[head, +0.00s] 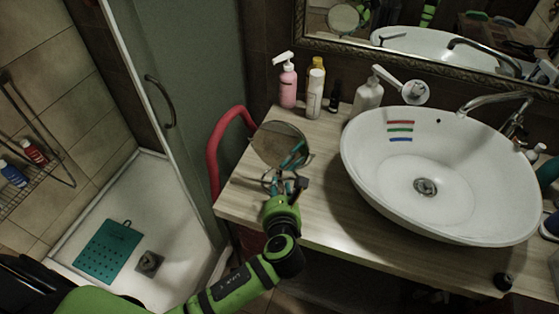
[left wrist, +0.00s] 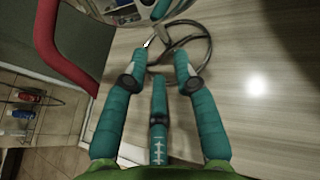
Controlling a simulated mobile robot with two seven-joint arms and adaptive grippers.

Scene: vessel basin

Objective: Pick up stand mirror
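The stand mirror (head: 279,143) stands on the left end of the wooden counter, with a round, tilted glass on a thin wire stand. My left gripper (head: 285,183) reaches in from the front, with its teal fingers at the lower part of the mirror and partly over its stand. In the left wrist view the fingers of my left gripper (left wrist: 161,58) are spread apart, and the dark curved wire base of the stand mirror (left wrist: 208,45) lies just beyond the tips. I see no firm hold on it. My right gripper is not in view.
A white basin (head: 380,185) fills the counter's right side. A pink pump bottle (head: 288,84), a white bottle (head: 315,93) and a soap bottle (head: 367,97) stand behind the mirror. A red curved rail (head: 213,150) runs along the counter's left edge, beside the glass shower door.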

